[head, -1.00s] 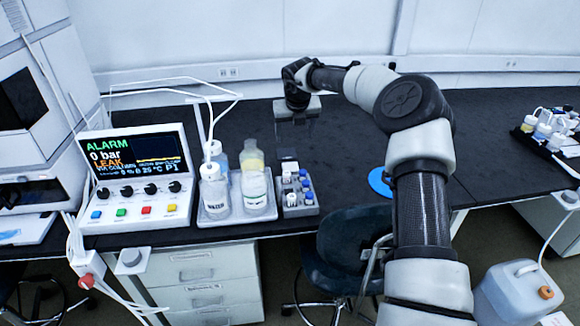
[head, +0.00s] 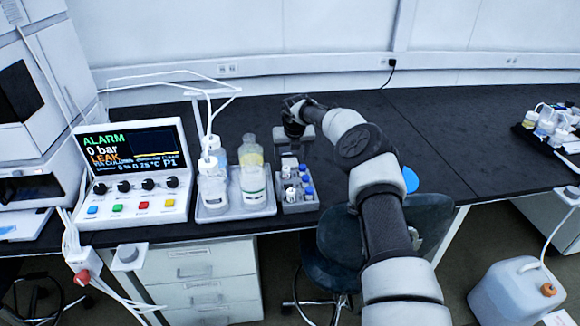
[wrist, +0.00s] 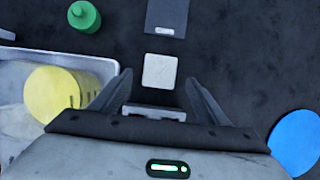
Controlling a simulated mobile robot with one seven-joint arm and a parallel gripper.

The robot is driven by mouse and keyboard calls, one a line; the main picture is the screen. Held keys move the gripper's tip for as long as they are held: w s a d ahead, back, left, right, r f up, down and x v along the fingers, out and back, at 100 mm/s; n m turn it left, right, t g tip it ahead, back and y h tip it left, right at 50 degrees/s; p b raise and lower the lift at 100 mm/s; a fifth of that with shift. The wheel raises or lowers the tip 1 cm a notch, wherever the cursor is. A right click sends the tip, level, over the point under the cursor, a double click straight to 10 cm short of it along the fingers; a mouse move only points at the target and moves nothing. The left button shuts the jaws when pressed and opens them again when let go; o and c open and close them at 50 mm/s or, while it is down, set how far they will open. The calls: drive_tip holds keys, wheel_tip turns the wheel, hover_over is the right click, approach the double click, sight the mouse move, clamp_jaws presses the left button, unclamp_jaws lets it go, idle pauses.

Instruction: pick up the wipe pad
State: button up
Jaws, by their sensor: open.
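A small white square, which I take as the wipe pad (wrist: 160,71), lies flat on the black bench in the wrist view. My gripper (wrist: 158,82) is open and empty, with one finger on each side of the pad's near edge in that picture. The height of the fingers above the pad cannot be told. In the head view my gripper (head: 293,148) points down over the bench behind the vial rack, and I cannot make out the pad there.
A tray (head: 236,212) of bottles stands left of my gripper, with a vial rack (head: 296,206) in front. A blue disc (wrist: 297,143) is to the right. The bench's right-hand middle is clear.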

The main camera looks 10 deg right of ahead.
sight(290, 163)
drive_tip(key=x, duration=0.3)
drive_tip(key=shift+s+f, duration=0.1)
drive_tip(key=shift+f, duration=0.1)
drive_tip(key=c, duration=1.1)
drive_tip(key=shift+r, duration=0.15)
wheel_tip(290, 163, up, 28)
drive_tip(key=p, duration=1)
